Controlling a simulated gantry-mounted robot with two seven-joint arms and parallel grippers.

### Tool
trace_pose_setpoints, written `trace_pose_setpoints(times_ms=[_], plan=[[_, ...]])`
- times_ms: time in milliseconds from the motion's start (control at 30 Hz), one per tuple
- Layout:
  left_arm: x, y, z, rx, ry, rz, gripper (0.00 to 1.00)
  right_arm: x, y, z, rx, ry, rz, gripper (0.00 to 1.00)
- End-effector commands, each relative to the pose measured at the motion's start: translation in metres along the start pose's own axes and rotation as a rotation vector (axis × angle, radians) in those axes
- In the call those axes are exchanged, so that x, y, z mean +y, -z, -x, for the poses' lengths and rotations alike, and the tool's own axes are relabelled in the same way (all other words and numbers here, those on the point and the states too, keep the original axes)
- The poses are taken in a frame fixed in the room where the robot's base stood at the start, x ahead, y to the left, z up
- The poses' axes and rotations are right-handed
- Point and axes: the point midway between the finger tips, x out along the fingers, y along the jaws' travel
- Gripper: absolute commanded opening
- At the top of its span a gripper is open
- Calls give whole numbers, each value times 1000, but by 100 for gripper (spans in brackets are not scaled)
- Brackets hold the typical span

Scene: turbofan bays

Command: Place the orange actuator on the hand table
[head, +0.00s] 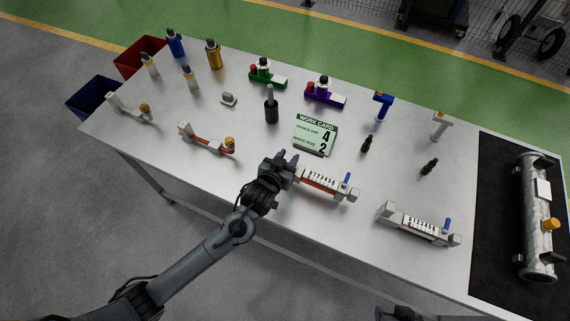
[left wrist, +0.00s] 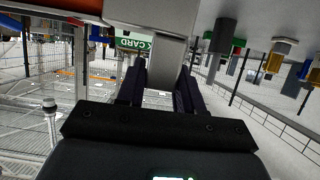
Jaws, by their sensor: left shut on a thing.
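The orange actuator (head: 321,184) has a long orange-red body, a numbered white scale, pale grey end blocks and a blue knob. My left gripper (head: 285,160) is shut on its left end, near the front edge of the white table (head: 255,150). In the left wrist view, a pale grey end block (left wrist: 150,38) sits between the dark fingers of the left gripper (left wrist: 160,85). I cannot tell whether the actuator touches the tabletop. My right gripper (head: 388,313) shows only as a dark part at the bottom edge.
A similar scaled actuator (head: 418,223) lies to the right. An orange linkage (head: 207,138) lies to the left. A black mat (head: 490,240) with a metal cylinder (head: 537,215) covers the right end.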

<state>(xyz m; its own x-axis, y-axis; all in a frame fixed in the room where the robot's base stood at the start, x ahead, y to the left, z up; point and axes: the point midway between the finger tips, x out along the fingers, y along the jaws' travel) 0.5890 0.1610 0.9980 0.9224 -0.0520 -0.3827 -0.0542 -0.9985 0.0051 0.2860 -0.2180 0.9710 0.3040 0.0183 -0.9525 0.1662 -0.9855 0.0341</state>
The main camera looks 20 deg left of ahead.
Motion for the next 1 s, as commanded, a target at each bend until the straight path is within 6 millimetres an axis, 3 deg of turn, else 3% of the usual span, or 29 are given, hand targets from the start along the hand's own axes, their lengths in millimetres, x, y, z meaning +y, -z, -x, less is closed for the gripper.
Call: trace_pose_setpoints(times_ms=[267,600,833,867,1000], plan=[[-10,-4,-6,5,-1,4,0,-1,1,0,2,4,-5,43],[-10,-36,-19,4,-1,4,0,-1,0,-2,2,4,-5,43],[-10,-40,-20,4,-1,3,0,0,0,-2,2,0,0,43],[-10,-42,-20,-2,0,0,38,0,0,-2,2,-1,1,43],[-10,-42,-20,-2,0,0,59,1,0,-2,1,-4,4,43]])
